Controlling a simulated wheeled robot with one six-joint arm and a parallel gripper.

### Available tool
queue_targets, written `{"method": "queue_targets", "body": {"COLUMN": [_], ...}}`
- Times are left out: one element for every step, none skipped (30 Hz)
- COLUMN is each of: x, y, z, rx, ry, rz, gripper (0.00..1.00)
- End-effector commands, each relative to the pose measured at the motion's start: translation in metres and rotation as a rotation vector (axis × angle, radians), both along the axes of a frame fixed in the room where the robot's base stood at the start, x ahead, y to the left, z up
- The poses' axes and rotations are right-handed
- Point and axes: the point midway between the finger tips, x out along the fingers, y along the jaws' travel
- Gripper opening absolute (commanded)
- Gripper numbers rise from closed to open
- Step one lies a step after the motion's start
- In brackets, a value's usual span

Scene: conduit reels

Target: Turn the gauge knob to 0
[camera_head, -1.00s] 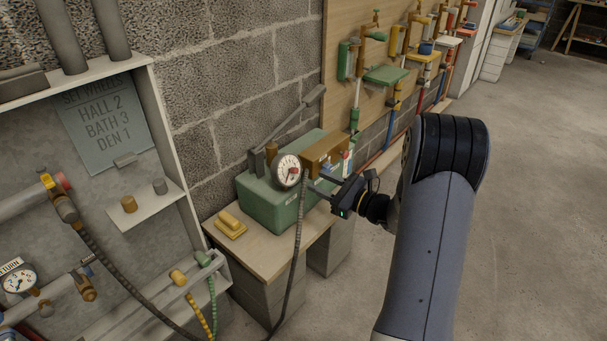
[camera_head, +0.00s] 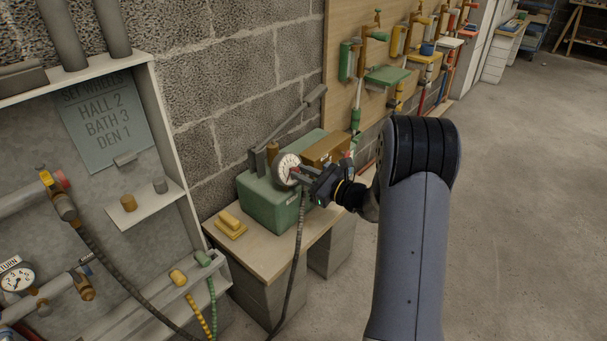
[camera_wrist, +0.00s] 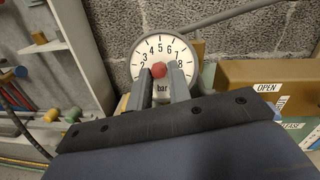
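The gauge (camera_head: 286,166) has a round white dial and stands at the front of the green box (camera_head: 268,207) on the small table. In the wrist view its dial (camera_wrist: 165,50) shows numbers from about 2 to 8 and "bar". The lower dial is hidden behind my fingers. A red round knob (camera_wrist: 158,71) sits at the dial's centre. My gripper (camera_wrist: 160,76) is at the dial, one grey finger on each side of the knob. The gap is narrow, and I cannot tell whether the fingers touch the knob. I cannot make out where the knob points.
A dark hose (camera_head: 296,255) hangs down from beside the gauge. A brown box (camera_head: 326,149) marked "OPEN" in the wrist view stands just right of it. A yellow block (camera_head: 230,224) lies on the tabletop at left. Open floor lies to the right.

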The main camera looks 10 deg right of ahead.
Motion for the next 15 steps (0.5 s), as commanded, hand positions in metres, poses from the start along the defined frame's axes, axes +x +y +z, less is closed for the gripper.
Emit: {"method": "queue_targets", "body": {"x": [-0.0001,-0.0001,-0.0001,-0.0002,-0.0002,-0.0002,-0.0002,-0.0002,-0.0002,-0.0002,-0.0001,-0.0001,0.0001,0.0003,0.0006], "y": [-0.0001,-0.0001,-0.0001,-0.0001,-0.0001,-0.0001,-0.0001,0.0,0.0,-0.0001,-0.0002,-0.0002,-0.0004,-0.0006,-0.001], "z": [0.0001,0.0001,0.0001,0.0001,0.0001,0.0001,0.0001,0.0001,0.0001,0.0,-0.0002,-0.0007,-0.0012,-0.0016,-0.0019], "rx": [0.0,0.0,0.0,0.0,0.0,0.0,0.0,0.0,0.0,-0.001,-0.002,-0.008,-0.016,-0.026,-0.042], "ry": [0.0,0.0,0.0,0.0,0.0,0.0,0.0,0.0,0.0,-0.001,-0.002,-0.006,-0.012,-0.02,-0.032], "rz": [0.0,0.0,0.0,0.0,0.0,0.0,0.0,0.0,0.0,0.0,0.001,0.004,0.008,0.013,0.02], "gripper": [0.15,0.12,0.09,0.06,0.04,0.01,0.0,0.0,0.0,0.0,0.0,0.0,0.0,0.0,0.0]}}
